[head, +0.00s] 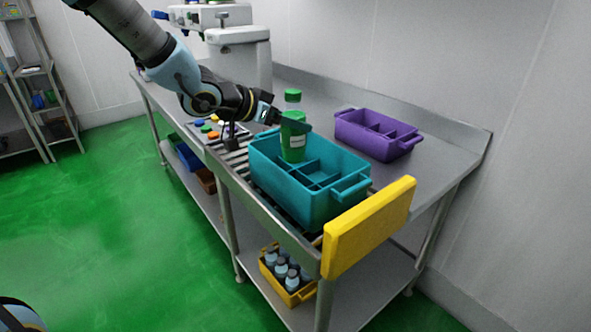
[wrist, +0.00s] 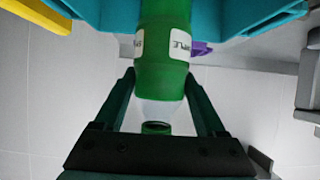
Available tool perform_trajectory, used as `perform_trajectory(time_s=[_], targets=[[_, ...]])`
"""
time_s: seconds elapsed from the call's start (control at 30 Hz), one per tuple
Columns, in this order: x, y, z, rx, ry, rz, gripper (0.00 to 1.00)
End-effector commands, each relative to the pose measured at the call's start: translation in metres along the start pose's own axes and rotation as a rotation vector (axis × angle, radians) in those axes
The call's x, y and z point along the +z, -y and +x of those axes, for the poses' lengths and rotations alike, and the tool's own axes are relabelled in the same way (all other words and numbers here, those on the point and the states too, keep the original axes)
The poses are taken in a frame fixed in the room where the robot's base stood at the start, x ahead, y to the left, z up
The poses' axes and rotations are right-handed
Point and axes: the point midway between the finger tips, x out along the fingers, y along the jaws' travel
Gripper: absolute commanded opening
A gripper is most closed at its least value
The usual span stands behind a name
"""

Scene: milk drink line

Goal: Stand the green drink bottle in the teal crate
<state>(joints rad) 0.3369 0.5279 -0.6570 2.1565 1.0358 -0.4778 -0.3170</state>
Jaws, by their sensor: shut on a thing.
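The green drink bottle (head: 292,152) is upright, with a green cap and a white label, at the far left part of the teal crate (head: 300,199). Its lower end is inside or just above a compartment there; I cannot tell whether it touches the crate floor. My gripper (head: 295,123) reaches in from the left and is shut on the bottle's upper part, below the cap. In the wrist view, the bottle (wrist: 163,72) stands between my two fingers, and the crate (wrist: 235,14) shows beyond it. The nearer crate compartments look empty.
The crate sits on a roller strip along the steel table, with a yellow panel (head: 368,228) at its near end. A purple crate (head: 377,136) stands behind on the right. A white machine (head: 240,60) stands at the back. A yellow crate of bottles (head: 287,287) is on the lower shelf.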

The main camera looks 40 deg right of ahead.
Motion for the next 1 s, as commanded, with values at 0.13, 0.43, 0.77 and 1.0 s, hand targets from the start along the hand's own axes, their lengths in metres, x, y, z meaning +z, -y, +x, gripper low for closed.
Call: perform_trajectory(time_s=[0.13, 0.43, 0.77, 1.0], targets=[[0.033, -0.001, 0.019, 0.002, 0.002, -0.002, 0.00], [0.062, 0.000, 0.034, 0.000, -0.001, 0.000, 0.00], [0.094, 0.000, 0.051, -0.001, 0.000, 0.000, 0.00], [0.094, 0.000, 0.052, -0.002, -0.002, 0.001, 0.00]])
